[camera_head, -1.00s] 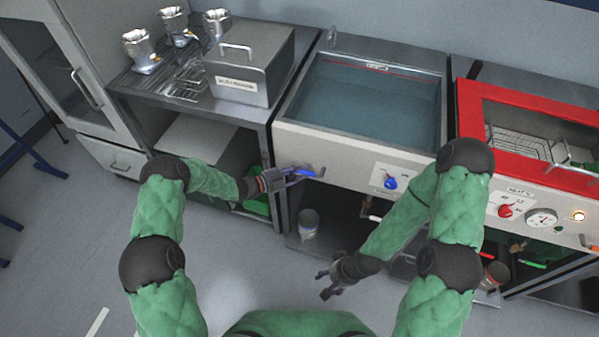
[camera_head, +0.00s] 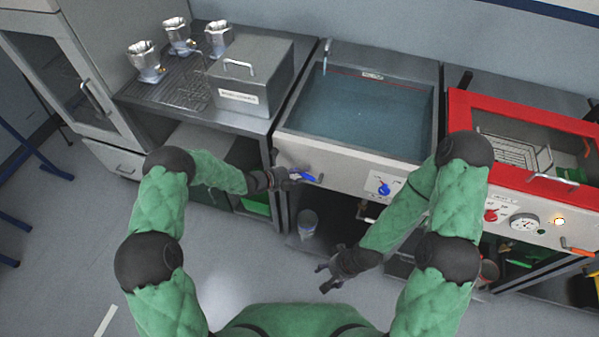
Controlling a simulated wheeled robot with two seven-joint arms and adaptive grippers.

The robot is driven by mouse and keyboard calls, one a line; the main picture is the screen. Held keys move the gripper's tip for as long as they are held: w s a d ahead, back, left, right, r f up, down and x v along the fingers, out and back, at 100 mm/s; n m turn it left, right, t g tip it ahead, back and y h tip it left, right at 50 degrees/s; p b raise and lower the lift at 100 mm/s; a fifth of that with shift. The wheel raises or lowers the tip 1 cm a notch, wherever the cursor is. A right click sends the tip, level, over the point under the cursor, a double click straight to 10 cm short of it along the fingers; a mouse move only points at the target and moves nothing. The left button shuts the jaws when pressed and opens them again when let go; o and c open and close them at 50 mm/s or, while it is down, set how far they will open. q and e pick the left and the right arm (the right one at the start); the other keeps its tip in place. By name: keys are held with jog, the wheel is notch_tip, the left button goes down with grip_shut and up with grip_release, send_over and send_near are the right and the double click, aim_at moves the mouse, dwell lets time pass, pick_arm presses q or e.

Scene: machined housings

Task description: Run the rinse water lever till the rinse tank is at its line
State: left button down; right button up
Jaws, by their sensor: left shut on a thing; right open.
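The rinse tank (camera_head: 287,121) is the open steel basin in the middle, holding blue-green water (camera_head: 365,112). A thin reddish line (camera_head: 345,73) with a small label runs along its back wall, close above the water; the exact gap is too small to tell. A spout (camera_head: 327,48) stands at its back left corner, with a pale bluish streak below it that looks like running water. My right gripper (camera_head: 326,276) is open and empty, low in front of the bench.
A red-framed tank (camera_head: 462,113) with a wire basket stands at right. A blue knob (camera_head: 384,188) is on the middle panel. A lidded steel box (camera_head: 250,75) and several metal housings (camera_head: 145,60) sit on the left bench. A can (camera_head: 308,222) stands below. The floor in front is clear.

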pick_arm(q)
jog(key=c, duration=1)
grip_release()
jog(key=v, duration=1.2)
